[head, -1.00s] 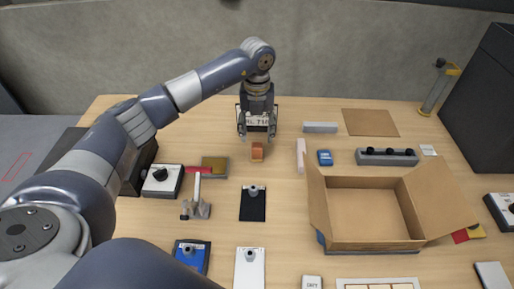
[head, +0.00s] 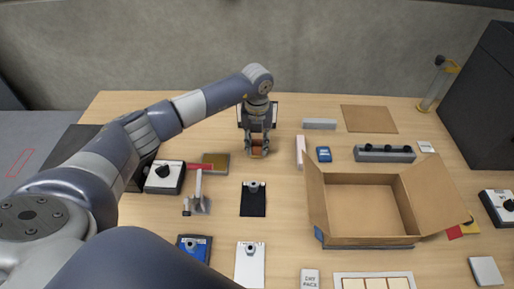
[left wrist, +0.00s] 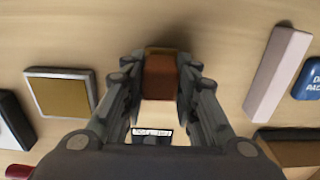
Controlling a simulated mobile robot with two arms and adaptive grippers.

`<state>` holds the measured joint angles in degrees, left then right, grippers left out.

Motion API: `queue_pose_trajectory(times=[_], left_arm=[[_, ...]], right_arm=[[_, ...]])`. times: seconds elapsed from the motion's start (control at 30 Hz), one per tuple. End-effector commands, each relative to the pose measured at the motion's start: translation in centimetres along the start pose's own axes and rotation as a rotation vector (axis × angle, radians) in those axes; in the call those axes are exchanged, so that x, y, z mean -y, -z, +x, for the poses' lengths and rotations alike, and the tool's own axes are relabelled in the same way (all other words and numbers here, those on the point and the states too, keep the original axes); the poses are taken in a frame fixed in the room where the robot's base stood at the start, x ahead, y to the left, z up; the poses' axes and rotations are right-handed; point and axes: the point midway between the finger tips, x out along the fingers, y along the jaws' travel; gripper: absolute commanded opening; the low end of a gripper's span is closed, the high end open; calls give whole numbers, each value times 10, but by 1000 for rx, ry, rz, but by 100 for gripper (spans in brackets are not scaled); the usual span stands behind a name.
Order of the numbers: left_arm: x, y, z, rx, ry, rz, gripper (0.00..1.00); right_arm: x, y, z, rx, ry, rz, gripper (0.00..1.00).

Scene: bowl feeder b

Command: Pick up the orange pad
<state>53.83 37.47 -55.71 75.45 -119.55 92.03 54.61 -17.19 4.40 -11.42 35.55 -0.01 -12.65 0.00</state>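The orange pad (head: 257,150) is a small brownish-orange block on the wooden table, a little left of the table's middle. In the left wrist view the orange pad (left wrist: 160,76) is between the two fingers, with a yellowish edge at its far end. My left gripper (head: 257,154) points down over the pad. Its fingers stand on either side of the pad. The left wrist view shows gaps between the left gripper (left wrist: 160,88) fingers and the pad. My right gripper is not in view.
A black-framed sign (head: 243,112) stands close behind the gripper. A pale pink bar (head: 301,152) lies to the right, near an open cardboard box (head: 370,207). A black clipboard (head: 253,202) lies in front.

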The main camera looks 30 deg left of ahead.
Motion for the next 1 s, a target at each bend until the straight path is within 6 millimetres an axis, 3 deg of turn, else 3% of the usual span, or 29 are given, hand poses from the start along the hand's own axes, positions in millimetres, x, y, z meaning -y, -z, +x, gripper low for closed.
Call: queue_pose_trajectory(times=[0.43, 0.8, 1.0], left_arm=[[0, -1, -6, 3, 1, -1, 0], [0, -1, -74, 5, 2, 0, 0], [0, -1, -97, 2, 1, -1, 0]], right_arm=[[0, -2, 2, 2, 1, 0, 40], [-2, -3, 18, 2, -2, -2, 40], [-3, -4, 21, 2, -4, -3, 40]])
